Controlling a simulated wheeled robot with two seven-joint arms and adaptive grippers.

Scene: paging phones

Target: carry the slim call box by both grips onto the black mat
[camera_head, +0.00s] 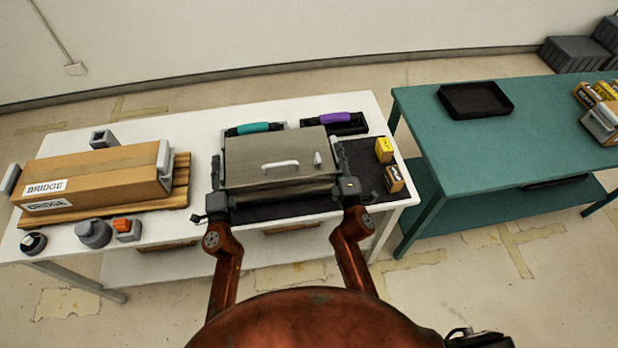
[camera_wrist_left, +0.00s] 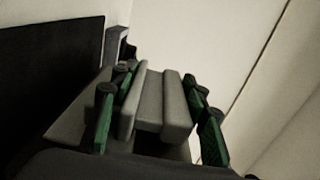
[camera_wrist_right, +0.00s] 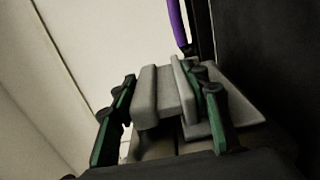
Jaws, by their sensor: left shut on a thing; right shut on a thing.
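The slim call box (camera_head: 270,180), grey-beige with a pale handle on top, is over the black mat (camera_head: 362,163), which shows to its right and along its front. I cannot tell whether the box touches the mat. My left gripper (camera_head: 215,180) is at its left end; in the left wrist view, the green-padded fingers (camera_wrist_left: 160,110) are shut around a grey grip (camera_wrist_left: 150,103). My right gripper (camera_head: 340,170) is at its right end; in the right wrist view, its fingers (camera_wrist_right: 162,112) are shut around the other grey grip (camera_wrist_right: 160,95). The box hides most of the mat.
Teal (camera_head: 253,128) and purple (camera_head: 335,118) handsets lie behind the box. Two small yellow-brown boxes (camera_head: 384,150) (camera_head: 394,179) stand at the mat's right. A cardboard BRIDGE box (camera_head: 100,177) lies on a wooden pallet at left. A green table (camera_head: 500,140) with a black tray (camera_head: 475,99) stands right.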

